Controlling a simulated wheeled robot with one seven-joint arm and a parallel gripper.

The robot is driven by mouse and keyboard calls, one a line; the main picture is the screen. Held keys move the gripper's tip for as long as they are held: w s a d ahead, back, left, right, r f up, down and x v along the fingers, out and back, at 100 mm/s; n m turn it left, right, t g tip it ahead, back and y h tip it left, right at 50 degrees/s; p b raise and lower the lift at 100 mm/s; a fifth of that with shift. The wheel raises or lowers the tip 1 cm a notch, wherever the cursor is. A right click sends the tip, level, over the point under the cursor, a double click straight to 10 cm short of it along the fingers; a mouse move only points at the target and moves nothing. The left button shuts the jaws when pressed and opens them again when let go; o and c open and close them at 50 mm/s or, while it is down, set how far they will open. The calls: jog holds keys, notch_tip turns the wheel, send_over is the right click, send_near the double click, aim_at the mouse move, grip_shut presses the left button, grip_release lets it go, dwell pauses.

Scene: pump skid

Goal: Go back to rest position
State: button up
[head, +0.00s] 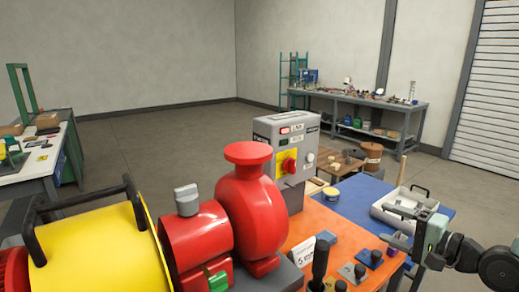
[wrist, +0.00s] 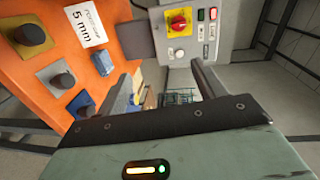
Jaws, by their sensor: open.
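My gripper (head: 405,245) is at the right of the head view, over the right edge of the orange bench top (head: 312,225). In the wrist view my gripper (wrist: 163,85) shows two fingers spread wide apart with nothing between them. The grey control box (head: 285,150) with a red knob on a yellow plate stands on the bench; it also shows at the top of the wrist view (wrist: 191,50). The red pump (head: 250,215) stands left of the box, apart from my gripper.
Black knobs on coloured plates (head: 354,270) and a "5 mm" card (wrist: 84,24) sit on the orange top near my gripper. A grey case (head: 405,203) lies on the blue surface (head: 358,196) behind it. A yellow drum (head: 95,245) fills the front left. Open floor lies beyond.

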jog(key=s+d+f+n+g+h, duration=0.1)
jog(key=s+f+n+g+h, duration=0.2)
jog(key=f+n+g+h, duration=0.3)
jog(key=s+r+n+g+h, duration=0.4)
jog(key=s+r, duration=0.3)
jog(key=s, duration=0.4)
jog(key=s+a+r+n+g, duration=0.2)
jog(key=s+a+n, duration=0.5)
jog(key=s+a, duration=0.6)
jog(key=a+g, duration=0.1)
jog(key=a, duration=0.3)
jog(key=shift+s+a+r+n+y, duration=0.15)
jog(key=shift+s+a+n+y, duration=0.15)
jog(key=shift+s+a+n, duration=0.1)
